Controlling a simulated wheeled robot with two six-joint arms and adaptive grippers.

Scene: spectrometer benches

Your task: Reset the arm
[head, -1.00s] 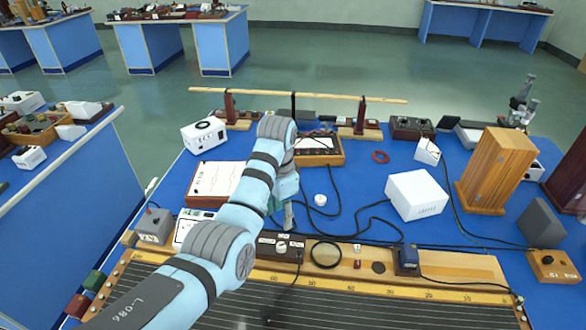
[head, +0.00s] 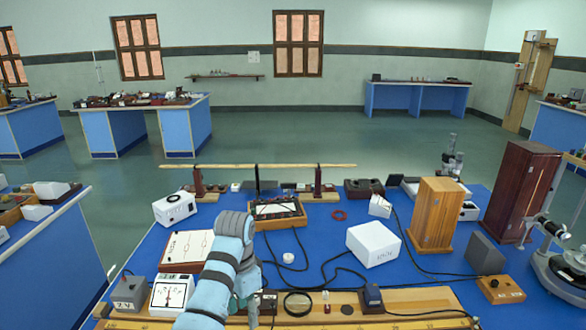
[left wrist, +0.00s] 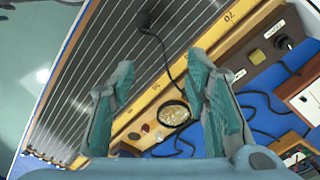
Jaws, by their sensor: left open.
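My left arm (head: 220,270) reaches in from the bottom of the head view over the near edge of the blue bench (head: 330,225). Its gripper (head: 247,300) points down near the long wooden board with a scale (head: 420,300); its fingertips are hard to make out there. In the left wrist view the two teal fingers (left wrist: 160,95) stand wide apart with nothing held between them. A round black-rimmed disc (left wrist: 172,114) shows between the fingers, below them on the board. My right gripper is not in view.
Close around the arm are a meter (head: 172,292), a grey box (head: 130,293), a white diagram board (head: 188,250) and a white box (head: 373,243). A wooden rod on stands (head: 258,166) crosses the back. Black cables lie across the bench. A wooden block (head: 437,215) stands at right.

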